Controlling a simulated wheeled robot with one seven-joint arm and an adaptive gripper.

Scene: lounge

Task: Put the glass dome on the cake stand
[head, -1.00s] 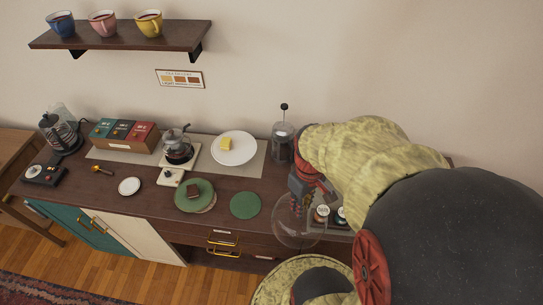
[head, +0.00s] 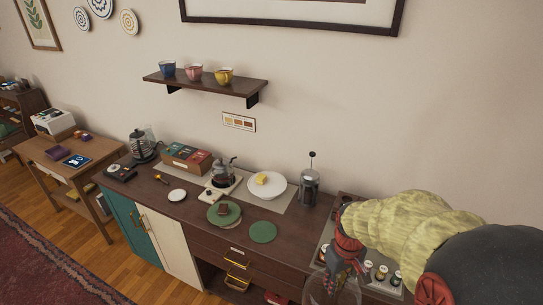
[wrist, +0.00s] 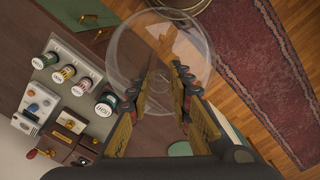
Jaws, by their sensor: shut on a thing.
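My gripper (head: 345,264) is at the lower right in the head view, shut on the clear glass dome (head: 332,290). In the wrist view the fingertips (wrist: 163,84) close at the middle of the dome (wrist: 168,40), around what looks like its knob. The dome is held in front of the sideboard's right part, cut off by the picture's lower edge. The white round stand (head: 277,193), with a yellow piece of cake (head: 262,179) on it, is at the back of the sideboard, left of my gripper and apart from the dome. Its foot is hidden.
A french press (head: 310,188) stands right of the white stand, a glass coffee pot (head: 223,174) left of it. A green mat (head: 263,232) and a green plate (head: 232,220) with brown cake lie in front. Several jars (wrist: 70,75) stand near my gripper. A shelf (head: 205,84) hangs above.

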